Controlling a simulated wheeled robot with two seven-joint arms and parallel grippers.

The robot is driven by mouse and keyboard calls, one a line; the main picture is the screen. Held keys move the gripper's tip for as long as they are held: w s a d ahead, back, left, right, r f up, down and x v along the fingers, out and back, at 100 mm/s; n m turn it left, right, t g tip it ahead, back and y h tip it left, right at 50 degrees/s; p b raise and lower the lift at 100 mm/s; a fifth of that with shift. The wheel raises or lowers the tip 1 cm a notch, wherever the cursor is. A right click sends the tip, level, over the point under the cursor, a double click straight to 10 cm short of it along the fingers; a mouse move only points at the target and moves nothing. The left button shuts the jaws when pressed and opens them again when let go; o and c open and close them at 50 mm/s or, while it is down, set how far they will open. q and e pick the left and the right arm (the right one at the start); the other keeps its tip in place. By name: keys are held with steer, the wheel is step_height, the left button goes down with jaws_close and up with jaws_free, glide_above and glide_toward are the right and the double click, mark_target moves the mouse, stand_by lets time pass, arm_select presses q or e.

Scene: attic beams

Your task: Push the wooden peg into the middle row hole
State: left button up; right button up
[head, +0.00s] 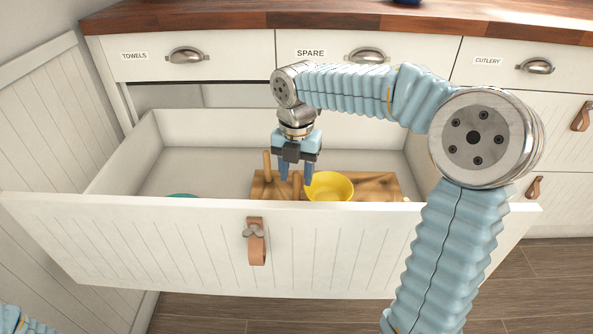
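A wooden board (380,183) lies in the open drawer. An upright wooden peg (267,167) stands at its left end. A second piece of wood like a peg (297,185) shows between the fingers of my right gripper (297,178). The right gripper points down over the board with its blue fingers apart, and a gap seems to show beside that peg. I cannot tell whether the fingers touch it. The board's holes, including the middle row, are hidden by the gripper, the bowl and the drawer front. My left gripper is out of view.
A yellow bowl (330,187) sits at the board, just right of my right gripper. A teal item (182,196) is partly hidden behind the tall drawer front (150,240). The drawer's left part (195,170) is mostly clear. Closed labelled drawers (365,57) are above.

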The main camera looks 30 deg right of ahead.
step_height(320, 180, up, 14)
steer(key=p, duration=0.3)
steer(key=shift+f, duration=0.1)
stand_by(0.7)
